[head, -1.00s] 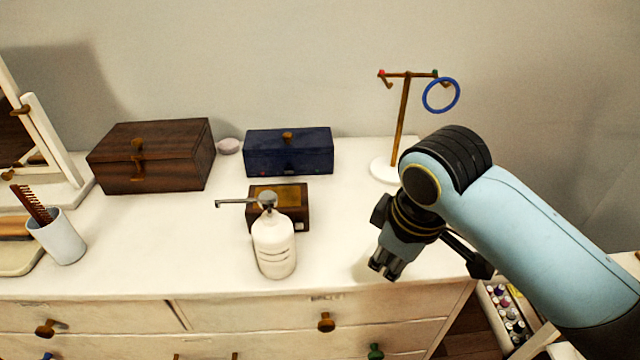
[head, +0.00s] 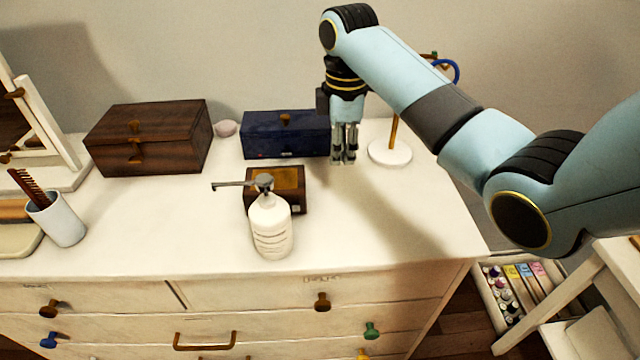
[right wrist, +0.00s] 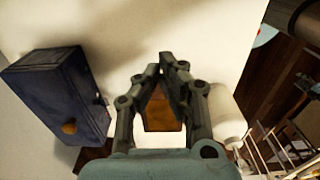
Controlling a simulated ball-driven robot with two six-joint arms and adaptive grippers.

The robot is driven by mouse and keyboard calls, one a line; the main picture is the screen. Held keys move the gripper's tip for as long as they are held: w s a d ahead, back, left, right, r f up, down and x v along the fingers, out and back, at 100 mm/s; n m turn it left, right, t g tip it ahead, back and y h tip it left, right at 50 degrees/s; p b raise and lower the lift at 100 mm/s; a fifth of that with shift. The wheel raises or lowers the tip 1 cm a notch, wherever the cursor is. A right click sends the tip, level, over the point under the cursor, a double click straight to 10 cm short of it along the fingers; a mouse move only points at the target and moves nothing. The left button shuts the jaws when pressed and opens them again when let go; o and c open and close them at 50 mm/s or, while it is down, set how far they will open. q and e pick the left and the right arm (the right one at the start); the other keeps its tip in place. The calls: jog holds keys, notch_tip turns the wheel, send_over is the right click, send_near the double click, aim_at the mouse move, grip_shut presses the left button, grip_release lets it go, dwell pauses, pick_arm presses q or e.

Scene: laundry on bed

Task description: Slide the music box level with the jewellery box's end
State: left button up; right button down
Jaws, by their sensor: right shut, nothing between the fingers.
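A small brown box with a golden-brown top panel (head: 291,178), which looks like the music box, sits behind the white pump bottle, partly hidden by it. Its golden-brown top (right wrist: 163,113) shows between my fingers' outlines in the right wrist view. A dark blue box with a knob (head: 285,138) stands behind it by the wall. A larger dark-wood box (head: 150,140) stands further left; I cannot tell which of the two is the jewellery box. My right gripper (head: 344,161) is shut and empty, pointing down just right of the blue box's right end. My left gripper is not in view.
The white pump bottle (head: 271,227) stands in front of the small box. A stand with a white base (head: 390,153) is close right of my gripper. A pink oval item (head: 225,128) lies between the two larger boxes. The dresser top is clear at front right.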

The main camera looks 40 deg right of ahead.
aim_at(319, 198)
jog(key=f, duration=0.8)
jog(key=shift+a+f, duration=0.2)
jog(key=shift+f, duration=0.15)
jog(key=shift+w+a+r, duration=0.1)
jog(key=shift+w+a, duration=0.3)
jog(key=shift+a, duration=0.15)
jog(key=shift+w+a+r, duration=0.1)
jog(key=shift+w+a, duration=0.25)
jog(key=shift+a, duration=0.2)
jog(key=shift+w+a, duration=0.25)
jog(key=shift+a, duration=0.2)
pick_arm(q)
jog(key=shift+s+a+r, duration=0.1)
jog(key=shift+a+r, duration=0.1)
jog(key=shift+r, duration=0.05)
pick_arm(e)
jog(key=shift+w+a, duration=0.1)
